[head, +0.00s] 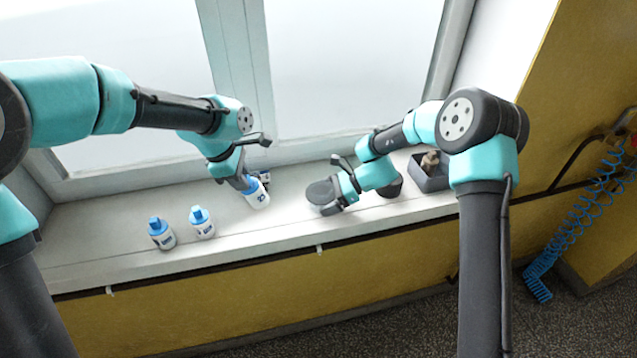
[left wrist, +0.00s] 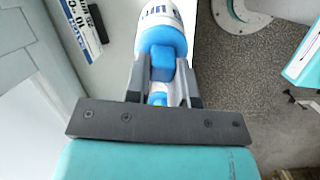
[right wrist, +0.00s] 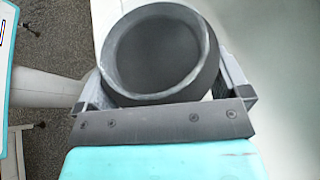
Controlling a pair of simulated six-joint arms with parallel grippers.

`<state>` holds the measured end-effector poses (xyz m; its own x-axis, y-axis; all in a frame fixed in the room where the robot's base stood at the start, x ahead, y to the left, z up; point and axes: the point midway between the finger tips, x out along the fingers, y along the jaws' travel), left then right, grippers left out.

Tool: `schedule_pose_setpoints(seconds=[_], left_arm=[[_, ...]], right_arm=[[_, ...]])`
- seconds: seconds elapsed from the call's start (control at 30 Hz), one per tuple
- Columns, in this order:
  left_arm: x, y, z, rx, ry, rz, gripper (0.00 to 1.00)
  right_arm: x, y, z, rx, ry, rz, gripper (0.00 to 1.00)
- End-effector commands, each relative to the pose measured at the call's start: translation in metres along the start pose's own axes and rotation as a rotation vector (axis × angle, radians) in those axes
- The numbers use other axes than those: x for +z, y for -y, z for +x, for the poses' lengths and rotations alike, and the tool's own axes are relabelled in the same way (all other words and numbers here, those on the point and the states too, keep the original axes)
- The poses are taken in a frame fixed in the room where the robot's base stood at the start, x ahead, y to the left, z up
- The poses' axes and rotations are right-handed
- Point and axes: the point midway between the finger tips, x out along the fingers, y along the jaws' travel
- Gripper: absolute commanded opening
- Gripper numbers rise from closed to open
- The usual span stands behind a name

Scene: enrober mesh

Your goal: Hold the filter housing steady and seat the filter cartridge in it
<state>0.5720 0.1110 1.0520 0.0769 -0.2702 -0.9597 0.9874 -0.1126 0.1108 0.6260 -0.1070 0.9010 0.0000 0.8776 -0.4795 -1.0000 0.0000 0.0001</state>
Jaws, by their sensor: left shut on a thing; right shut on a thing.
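My left gripper (head: 247,184) is shut on the blue cap of a white cartridge (head: 258,196) with blue lettering, above the sill's back part. In the left wrist view the blue cap (left wrist: 162,45) sits between the fingers and the white body points away. My right gripper (head: 338,196) is shut on a dark round filter housing (head: 322,191). In the right wrist view the housing (right wrist: 205,60) is an open, empty cup with its mouth facing the camera, one finger at each side. The cartridge and housing are apart, the cartridge to the left.
Two more white bottles with blue caps, one at left (head: 161,234) and one beside it (head: 202,224), stand on the white sill (head: 110,262). A dark bin (head: 431,179) with brown contents is at right. A printed label (left wrist: 83,25) shows in the left wrist view. A blue coiled hose (head: 575,225) hangs far right.

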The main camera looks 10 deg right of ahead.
Motion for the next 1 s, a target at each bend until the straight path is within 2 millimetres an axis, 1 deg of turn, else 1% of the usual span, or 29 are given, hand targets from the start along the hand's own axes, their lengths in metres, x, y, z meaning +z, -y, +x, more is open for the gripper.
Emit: schedule_pose_setpoints(seconds=[0.03,0.8,0.9,1.0], left_arm=[[0.006,-0.003,0.004,0.01,0.021,0.0,0.0],[0.146,-0.062,0.048,0.006,0.014,0.002,0.0],[0.144,-0.061,0.069,0.002,0.013,-0.001,0.0],[0.144,-0.061,0.084,0.003,0.013,-0.001,0.0]], right_arm=[[0.0,0.0,0.0,0.0,0.0,0.0,0.82],[0.0,0.0,0.0,0.0,0.0,0.0,0.82],[0.0,0.0,0.0,0.0,0.0,0.0,0.82],[0.0,0.0,0.0,0.0,0.0,0.0,0.81]])
